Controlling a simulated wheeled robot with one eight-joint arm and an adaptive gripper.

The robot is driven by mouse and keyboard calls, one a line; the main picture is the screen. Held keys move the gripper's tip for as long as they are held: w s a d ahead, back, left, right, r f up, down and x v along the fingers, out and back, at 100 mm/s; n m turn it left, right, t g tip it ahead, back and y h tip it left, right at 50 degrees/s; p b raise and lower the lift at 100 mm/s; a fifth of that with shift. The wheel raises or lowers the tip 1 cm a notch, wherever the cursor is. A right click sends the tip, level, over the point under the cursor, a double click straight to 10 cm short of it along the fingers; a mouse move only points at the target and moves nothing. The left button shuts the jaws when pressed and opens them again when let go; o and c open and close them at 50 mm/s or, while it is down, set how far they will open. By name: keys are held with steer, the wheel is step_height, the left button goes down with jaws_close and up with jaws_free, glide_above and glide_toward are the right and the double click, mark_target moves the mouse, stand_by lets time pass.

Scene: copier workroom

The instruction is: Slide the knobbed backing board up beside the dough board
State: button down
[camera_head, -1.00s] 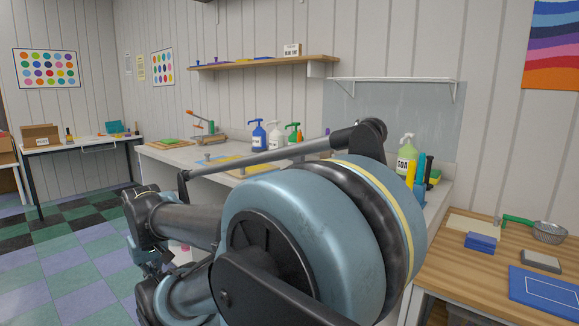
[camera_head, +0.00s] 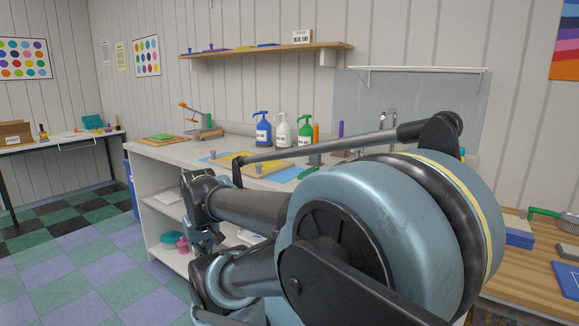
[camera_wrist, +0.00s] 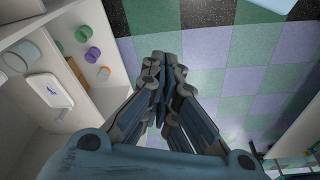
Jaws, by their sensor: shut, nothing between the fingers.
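On the counter in the head view, a wooden board (camera_head: 268,171) with a small grey knob lies partly behind my arm; it looks like the knobbed backing board. A yellow sheet or slab (camera_head: 230,158) lies just behind and left of it, over blue mats; I cannot tell whether this is the dough board. A second grey knob (camera_head: 212,154) shows at its left. My gripper (camera_head: 207,243) hangs in front of the counter, below its top and apart from the boards. In the wrist view my gripper (camera_wrist: 163,72) is shut and empty, pointing over the floor.
Blue, white and green pump bottles (camera_head: 263,129) stand behind the boards. Open shelves (camera_head: 165,215) under the counter (camera_head: 160,150) hold cups and a tray, close left of my gripper in the wrist view. A wooden table (camera_head: 515,285) is at right. The checkered floor (camera_head: 80,240) at left is clear.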

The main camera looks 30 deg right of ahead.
steer(key=w+d+r+m, duration=1.3)
steer(key=d+r+m, duration=0.3)
steer(key=r, duration=0.2)
steer(key=w+d+r+m+y, duration=0.1)
steer(key=d+r+m, duration=0.3)
steer(key=d+m, duration=0.75)
steer(key=w+d+r+m, duration=0.1)
steer(key=d+r+m, duration=0.25)
steer(key=d, duration=1.45)
steer(key=x, duration=1)
steer(key=shift+s+f, duration=0.1)
steer(key=shift+f, duration=0.15)
steer(key=shift+w+a+r, duration=0.1)
steer(key=shift+w+a, duration=0.15)
steer(key=shift+w, duration=0.3)
steer(key=shift+w+a+r, duration=0.1)
steer(key=shift+w+a, duration=0.1)
steer(key=shift+w, duration=0.4)
steer(key=shift+w+a, duration=0.25)
steer(key=shift+w, duration=0.4)
steer(key=shift+m, duration=0.3)
